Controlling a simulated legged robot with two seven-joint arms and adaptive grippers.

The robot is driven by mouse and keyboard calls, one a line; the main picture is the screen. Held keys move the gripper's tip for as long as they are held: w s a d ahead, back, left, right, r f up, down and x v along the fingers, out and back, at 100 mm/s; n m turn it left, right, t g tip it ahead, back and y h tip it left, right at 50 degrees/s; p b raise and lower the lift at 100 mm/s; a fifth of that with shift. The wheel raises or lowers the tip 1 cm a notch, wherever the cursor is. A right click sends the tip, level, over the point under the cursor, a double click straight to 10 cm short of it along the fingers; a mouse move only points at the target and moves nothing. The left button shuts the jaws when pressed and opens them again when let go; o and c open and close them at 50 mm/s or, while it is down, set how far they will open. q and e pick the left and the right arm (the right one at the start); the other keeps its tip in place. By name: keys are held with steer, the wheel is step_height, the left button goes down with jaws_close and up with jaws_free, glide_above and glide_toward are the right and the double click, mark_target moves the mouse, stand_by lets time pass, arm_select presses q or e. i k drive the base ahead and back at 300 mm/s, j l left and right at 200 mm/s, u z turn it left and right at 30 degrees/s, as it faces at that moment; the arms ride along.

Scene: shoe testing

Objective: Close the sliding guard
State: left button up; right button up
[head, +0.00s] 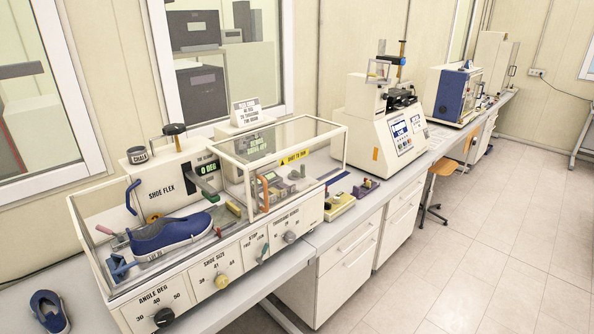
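The sliding guard (294,157) is a clear box with a cream frame and a yellow label on its front edge. It sits over the right part of the shoe flex machine (222,276). The left part of the machine is uncovered. A blue upright handle (132,196) stands behind the shoe. Through the guard, small parts and an orange-red handle (264,193) show. Neither of my grippers is in view.
Another blue shoe (48,312) lies on the bench at lower left. A cream tester (383,128) stands to the right. The floor (480,240) at right is largely clear.

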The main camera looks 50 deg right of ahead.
mark_target(251, 166)
steer(key=z, duration=1.7)
steer(key=i+l, duration=1.4)
steer(key=l, duration=0.15)
steer(key=l+z, duration=0.05)
steer(key=l, duration=0.05)
